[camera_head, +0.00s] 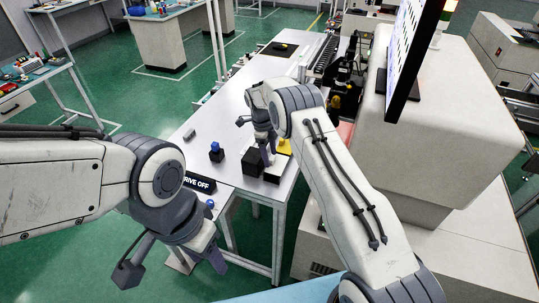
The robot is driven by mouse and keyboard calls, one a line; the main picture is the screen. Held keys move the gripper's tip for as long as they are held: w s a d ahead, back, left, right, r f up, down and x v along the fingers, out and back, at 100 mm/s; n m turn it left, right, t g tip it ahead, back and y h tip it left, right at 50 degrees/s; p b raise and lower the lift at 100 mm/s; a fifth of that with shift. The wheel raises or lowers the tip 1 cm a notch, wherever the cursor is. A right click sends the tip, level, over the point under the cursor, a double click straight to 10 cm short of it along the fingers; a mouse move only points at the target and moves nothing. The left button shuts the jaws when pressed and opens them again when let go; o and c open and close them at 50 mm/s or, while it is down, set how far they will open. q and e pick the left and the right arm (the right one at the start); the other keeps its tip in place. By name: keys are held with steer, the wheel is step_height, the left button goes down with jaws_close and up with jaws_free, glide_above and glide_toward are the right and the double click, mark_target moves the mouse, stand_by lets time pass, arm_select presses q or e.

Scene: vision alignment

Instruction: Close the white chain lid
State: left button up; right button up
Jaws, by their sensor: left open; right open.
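My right gripper (257,141) is open and reaches down over the table, beside a small dark box (252,163) and a white-and-black box (280,167). The white part of that box may be the white chain lid, but my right gripper and arm partly cover it, so I cannot tell how far open it is. I cannot tell whether the fingertips touch it. My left gripper (173,265) is open and empty, low in front of the table's left edge, away from the boxes.
The light table (222,113) has a blue-topped black item (216,152), a small grey block (189,134) and a yellow object (284,146). A large white machine with a monitor (408,50) stands at the right. The table's middle left is mostly clear.

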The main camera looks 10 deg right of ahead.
steer(key=shift+w+r, duration=0.1)
steer(key=shift+r, duration=0.3)
step_height(320, 180, up, 9)
steer(key=a+b, duration=0.1)
steer(key=b, duration=0.3)
steer(key=shift+w+a+r, duration=0.2)
steer(key=shift+w+a, duration=0.05)
steer(key=shift+w, duration=0.15)
